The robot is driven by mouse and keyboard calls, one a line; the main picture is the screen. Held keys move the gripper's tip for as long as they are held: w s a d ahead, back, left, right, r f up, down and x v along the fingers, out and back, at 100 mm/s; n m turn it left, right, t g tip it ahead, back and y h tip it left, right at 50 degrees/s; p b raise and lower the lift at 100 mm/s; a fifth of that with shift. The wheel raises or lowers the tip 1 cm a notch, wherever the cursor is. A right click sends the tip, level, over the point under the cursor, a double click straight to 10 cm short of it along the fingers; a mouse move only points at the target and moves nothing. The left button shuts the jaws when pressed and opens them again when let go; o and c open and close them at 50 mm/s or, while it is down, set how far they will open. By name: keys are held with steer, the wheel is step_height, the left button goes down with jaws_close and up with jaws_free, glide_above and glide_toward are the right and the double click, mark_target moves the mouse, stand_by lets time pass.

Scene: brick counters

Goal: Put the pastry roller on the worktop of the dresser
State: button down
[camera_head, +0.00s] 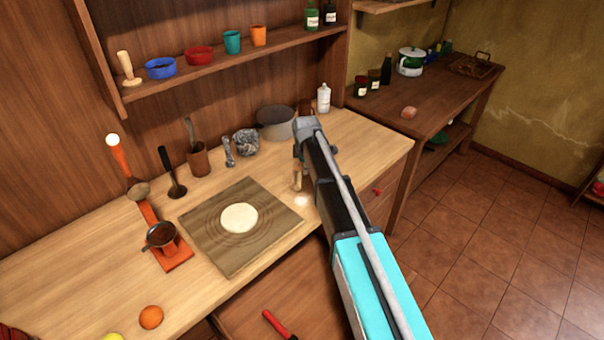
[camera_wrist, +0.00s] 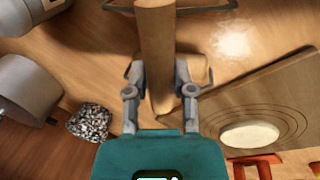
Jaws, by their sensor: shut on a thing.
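The pastry roller (camera_wrist: 155,40) is a pale wooden cylinder between the two fingers of my gripper (camera_wrist: 160,82) in the wrist view. My gripper is shut on it. In the head view my arm hides most of the roller, and only a small wooden part (camera_head: 297,178) shows left of the arm. The dresser's worktop (camera_head: 345,135) is light wood and lies beneath my gripper. It also shows in the wrist view (camera_wrist: 95,50). I cannot tell whether the roller touches it.
A board (camera_head: 205,240) with flat dough (camera_head: 239,217) lies left of my gripper. A grey pot (camera_head: 275,123), a crumpled speckled lump (camera_head: 245,142) and a white bottle (camera_head: 323,98) stand behind. A white powdery patch (camera_head: 301,201) is near the board. The worktop's right end is clear.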

mark_target(306, 176)
steer(key=shift+f, duration=0.55)
steer(key=shift+f+b, duration=0.15)
steer(key=shift+b, duration=0.25)
steer(key=shift+s+d+f+b, duration=0.1)
steer(key=shift+s+f+b, duration=0.2)
steer(key=shift+s+b, duration=0.15)
steer(key=c, duration=0.7)
jaws_free()
steer(key=shift+w, duration=0.1)
steer(key=shift+c, duration=0.2)
steer(key=shift+o, duration=1.3)
steer(key=shift+w+f, duration=0.25)
steer(key=shift+r, duration=0.1)
steer(key=shift+w+r, duration=0.1)
steer(key=shift+r+p, duration=0.9)
steer(key=shift+p, duration=0.1)
step_height(306, 176, up, 11)
steer(key=s+p, duration=0.2)
steer(key=p, duration=0.9)
steer(key=shift+s, duration=0.15)
